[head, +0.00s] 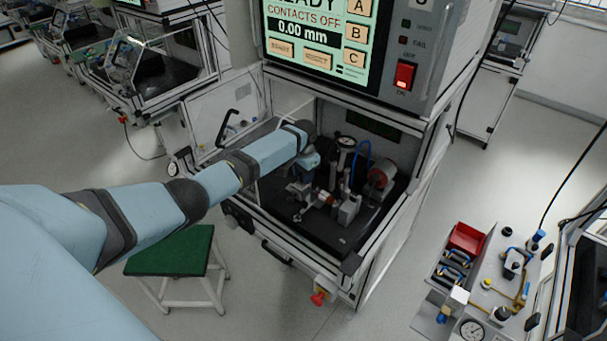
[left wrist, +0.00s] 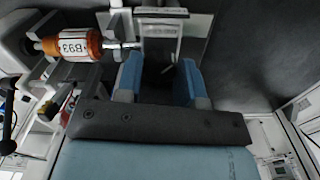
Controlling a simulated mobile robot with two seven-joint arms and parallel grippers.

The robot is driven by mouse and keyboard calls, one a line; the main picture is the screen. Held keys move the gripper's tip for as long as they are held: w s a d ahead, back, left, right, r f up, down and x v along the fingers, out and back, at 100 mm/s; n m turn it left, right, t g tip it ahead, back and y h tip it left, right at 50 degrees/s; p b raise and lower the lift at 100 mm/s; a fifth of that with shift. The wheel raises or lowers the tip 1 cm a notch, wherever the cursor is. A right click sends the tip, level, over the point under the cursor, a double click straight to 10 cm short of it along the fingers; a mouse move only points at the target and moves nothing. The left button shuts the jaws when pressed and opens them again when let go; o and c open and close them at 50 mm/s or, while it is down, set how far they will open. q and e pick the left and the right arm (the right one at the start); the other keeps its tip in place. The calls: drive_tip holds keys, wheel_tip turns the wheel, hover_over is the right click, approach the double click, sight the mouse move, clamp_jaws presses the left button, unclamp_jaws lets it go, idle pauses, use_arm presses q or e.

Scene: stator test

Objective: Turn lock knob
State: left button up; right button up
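My left arm reaches into the open test cabinet (head: 345,225), with the left gripper (head: 303,176) low over the fixture. In the left wrist view, the two blue fingers of the left gripper (left wrist: 159,68) are apart, with no object clearly held between them. A pale metal bracket (left wrist: 163,14) lies just beyond the fingertips. An orange cylindrical part marked B93 (left wrist: 72,45) sits in the fixture left of the fingers. A black rounded handle end (left wrist: 8,147) shows at the left edge. I cannot tell which piece is the lock knob. My right gripper is not in view.
A dial gauge (head: 346,142) and a red round part (head: 380,178) stand in the cabinet. The screen above (head: 313,35) reads contacts off, 0.00 mm. A green-topped stool (head: 172,252) stands at the left. A cart with a red bin (head: 467,239) stands at the right.

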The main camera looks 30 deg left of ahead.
use_arm(q)
drive_tip(key=o, duration=0.4)
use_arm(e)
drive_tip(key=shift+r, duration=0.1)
use_arm(q)
drive_tip(key=shift+r, duration=0.1)
drive_tip(key=shift+r+b, duration=1.1)
drive_tip(key=shift+r, duration=5.75)
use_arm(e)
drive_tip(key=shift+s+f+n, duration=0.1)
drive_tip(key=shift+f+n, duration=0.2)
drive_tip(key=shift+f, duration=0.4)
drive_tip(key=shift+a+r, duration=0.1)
